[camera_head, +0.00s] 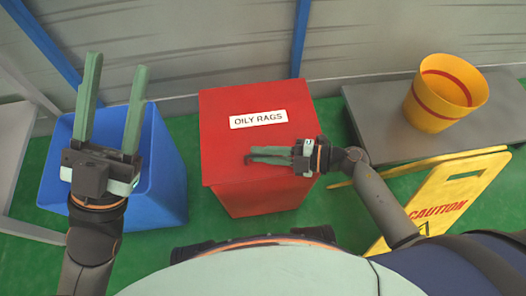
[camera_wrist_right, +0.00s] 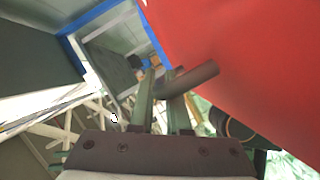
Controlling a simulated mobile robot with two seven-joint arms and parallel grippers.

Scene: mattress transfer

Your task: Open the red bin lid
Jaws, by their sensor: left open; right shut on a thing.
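The red bin (camera_head: 250,195) stands in the middle of the head view, its lid (camera_head: 225,100) labelled "OILY RAGS" and lying down on top. My right gripper (camera_head: 250,155) is at the lid's front edge, coming in from the right. In the right wrist view, its fingers (camera_wrist_right: 163,80) are shut on a short dark handle bar (camera_wrist_right: 197,76) beside the red surface (camera_wrist_right: 240,50). The handle is hidden by the gripper in the head view. My left gripper (camera_head: 115,75) is open and empty, pointing up in front of the blue bin.
An open blue bin (camera_head: 160,180) stands left of the red bin. A grey bench (camera_head: 385,125) at the right carries a yellow bucket (camera_head: 435,105). A yellow caution sign (camera_head: 440,195) leans near my right arm. A wall is close behind; green floor shows between the bins.

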